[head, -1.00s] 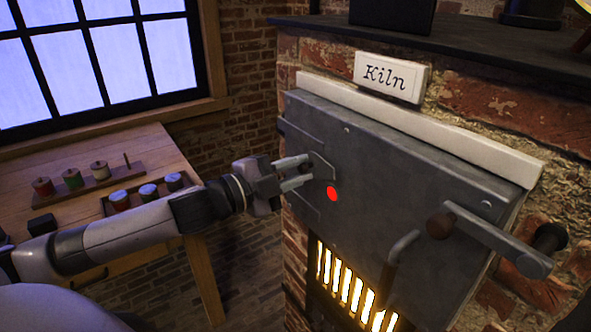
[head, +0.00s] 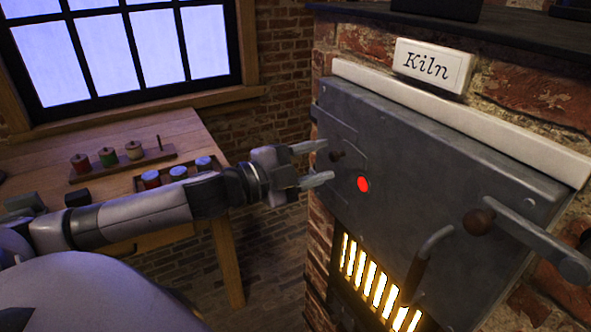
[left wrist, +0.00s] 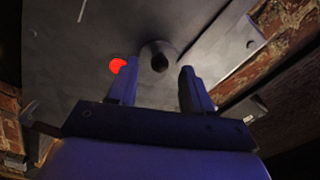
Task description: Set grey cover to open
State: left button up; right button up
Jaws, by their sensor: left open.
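The kiln front (head: 425,155) is a large grey metal panel with a red dot (head: 363,184). A small dark knob (head: 336,156) stands out near its left side, on what looks like the grey cover (head: 350,148); the cover's edges blend into the panel. My left gripper (head: 326,162) is open and empty, its fingers on either side of the knob. In the left wrist view the knob (left wrist: 160,62) lies between and just beyond the open fingertips (left wrist: 158,72). Contact is not visible. My right gripper is not in view.
Glowing slots (head: 370,280) are below. A wooden table (head: 120,140) with spools and jars is at the left, under my arm.

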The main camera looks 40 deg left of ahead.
pick_arm(q)
jog(key=shift+v, duration=2.3)
jog(key=s+f+n+g+y, duration=0.1)
jog(key=s+f+n+y, duration=0.3)
jog(key=f, duration=0.7)
jog(key=s+f+n+g+y, duration=0.1)
jog(key=f+n+g, duration=0.1)
jog(key=f+n, duration=0.65)
jog(key=s+d+f+n+g, duration=0.1)
jog(key=s+d+f, duration=0.3)
jog(key=f, duration=0.3)
jog(key=s+d+f+n+g, duration=0.1)
jog(key=s+d+f+g, duration=0.1)
jog(key=s+d+f, duration=0.3)
notch_tip(320, 180, down, 3)
jog(key=shift+d+r+n+p, duration=0.15)
jog(key=shift+d+n+p, duration=0.2)
jog(key=shift+d, duration=0.7)
